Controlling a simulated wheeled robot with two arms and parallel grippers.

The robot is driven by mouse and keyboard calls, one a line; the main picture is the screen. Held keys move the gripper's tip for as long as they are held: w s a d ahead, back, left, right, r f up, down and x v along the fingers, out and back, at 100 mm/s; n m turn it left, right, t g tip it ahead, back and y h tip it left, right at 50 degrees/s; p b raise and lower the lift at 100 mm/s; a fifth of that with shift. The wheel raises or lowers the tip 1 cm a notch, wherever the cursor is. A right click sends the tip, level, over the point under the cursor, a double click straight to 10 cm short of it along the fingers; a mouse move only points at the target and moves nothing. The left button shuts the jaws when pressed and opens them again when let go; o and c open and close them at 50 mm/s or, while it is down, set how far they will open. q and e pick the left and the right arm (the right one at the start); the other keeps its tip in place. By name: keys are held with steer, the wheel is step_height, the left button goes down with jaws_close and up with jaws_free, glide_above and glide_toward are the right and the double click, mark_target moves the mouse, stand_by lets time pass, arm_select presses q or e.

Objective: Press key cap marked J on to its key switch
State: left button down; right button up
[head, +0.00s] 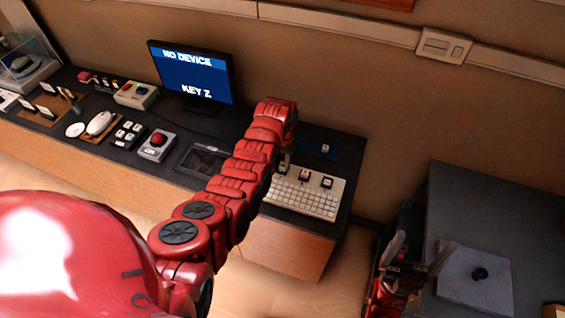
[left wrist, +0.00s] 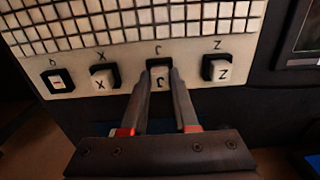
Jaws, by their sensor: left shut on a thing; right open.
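The white key cap marked J (left wrist: 161,83) is at the dark key switch (left wrist: 159,64) under the printed J on the keyboard panel. My left gripper (left wrist: 160,77) is shut on this cap, one finger on each side. I cannot tell how far down the cap sits on the switch. In the head view my left gripper (head: 283,163) reaches down at the keyboard's (head: 303,198) back edge, partly hidden by my arm. My right gripper (head: 419,251) is open and empty, beside the grey table at the right.
The X cap (left wrist: 102,82) and Z cap (left wrist: 219,72) stand on either side of J. A further switch (left wrist: 58,81) is at the left. The monitor (head: 192,73) reads "NO DEVICE" and "KEY Z".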

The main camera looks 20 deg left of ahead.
arm_select(q)
steer(key=shift+f, duration=0.2)
steer(key=shift+c, duration=0.6)
jaws_free()
steer(key=shift+r, duration=0.2)
steer(key=shift+r+p, duration=0.55)
steer(key=shift+r, duration=0.5)
steer(key=shift+r+p, duration=0.75)
steer(key=shift+r, duration=1.55)
steer(key=shift+f, duration=0.1)
